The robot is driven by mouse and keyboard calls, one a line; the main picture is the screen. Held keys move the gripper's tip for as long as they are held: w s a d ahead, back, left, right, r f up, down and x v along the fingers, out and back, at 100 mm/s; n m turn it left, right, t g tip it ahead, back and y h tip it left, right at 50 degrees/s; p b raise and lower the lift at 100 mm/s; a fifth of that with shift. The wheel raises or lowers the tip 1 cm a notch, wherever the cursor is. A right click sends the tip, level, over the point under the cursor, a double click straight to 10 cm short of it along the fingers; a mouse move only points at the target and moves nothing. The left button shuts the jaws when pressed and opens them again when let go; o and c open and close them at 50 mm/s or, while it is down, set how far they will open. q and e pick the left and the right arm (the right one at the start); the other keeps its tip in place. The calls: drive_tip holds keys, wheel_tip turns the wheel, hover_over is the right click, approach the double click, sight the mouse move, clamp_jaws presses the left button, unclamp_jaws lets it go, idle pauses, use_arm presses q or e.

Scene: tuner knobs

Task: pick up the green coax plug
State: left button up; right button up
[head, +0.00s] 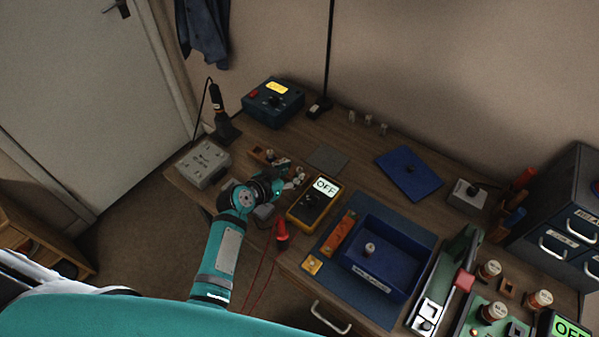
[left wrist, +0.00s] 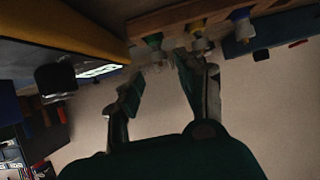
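In the left wrist view a wooden rack (left wrist: 205,13) holds plugs with pale metal ends. The green coax plug (left wrist: 153,41) is at the near end of the row, with a yellow plug (left wrist: 197,30) and a blue plug (left wrist: 240,15) beside it. My left gripper (left wrist: 162,75) is open, its fingers apart and nothing seen between them, just short of the green plug. In the head view my left gripper (head: 287,183) is beside the rack (head: 262,155) and partly hides the plugs. My right gripper is not in view.
A yellow meter reading OFF (head: 314,200) stands close to the right of my gripper. A grey box (head: 204,163) is to the left, with a soldering iron (head: 220,105) behind it. A blue tray (head: 388,255) and red probe (head: 282,235) are nearer the front.

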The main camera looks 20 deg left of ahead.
sight(299, 169)
use_arm(q)
drive_tip(key=shift+x, duration=1.55)
clamp_jaws()
